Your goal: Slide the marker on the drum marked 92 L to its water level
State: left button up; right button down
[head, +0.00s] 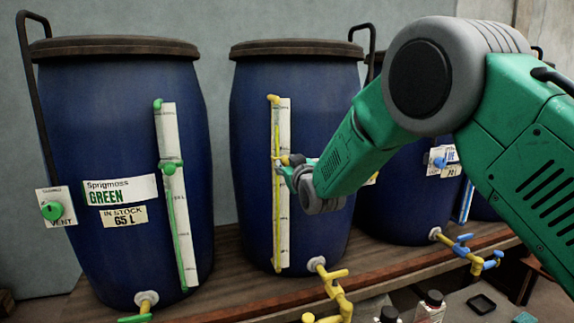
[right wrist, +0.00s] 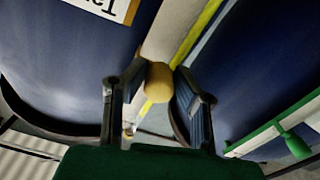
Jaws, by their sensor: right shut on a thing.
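The middle blue drum (head: 252,130) has a white gauge board (head: 285,125) with a yellow sight tube. Its label is hidden behind my right arm, so I cannot read 92 L on it. A yellow marker (head: 283,159) sits on this gauge, somewhat above mid-height. My right gripper (head: 287,170) is at the gauge, shut on the marker. In the right wrist view, the marker's rounded yellow knob (right wrist: 158,80) lies between the two fingers (right wrist: 158,100). The water level in the tube is too small to make out. My left gripper is not in view.
The left drum (head: 75,120) reads Sprigmoss GREEN, 65 L, with a green marker (head: 172,167) and a green vent knob (head: 52,211). A blue-fitted drum (head: 405,195) stands right, partly behind my arm. Yellow (head: 338,290) and blue (head: 470,252) taps jut forward. Small bottles (head: 430,305) stand in front.

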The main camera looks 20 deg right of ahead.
notch_tip(320, 180, up, 9)
jog(key=p, duration=0.3)
jog(key=shift+p, duration=0.35)
jog(key=c, duration=1.3)
grip_release()
jog(key=shift+f, duration=0.1)
jog(key=shift+s, duration=0.15)
jog(key=s, duration=1.1)
jog(key=shift+s, duration=0.3)
jog(key=shift+d, duration=0.15)
jog(key=shift+f, duration=0.1)
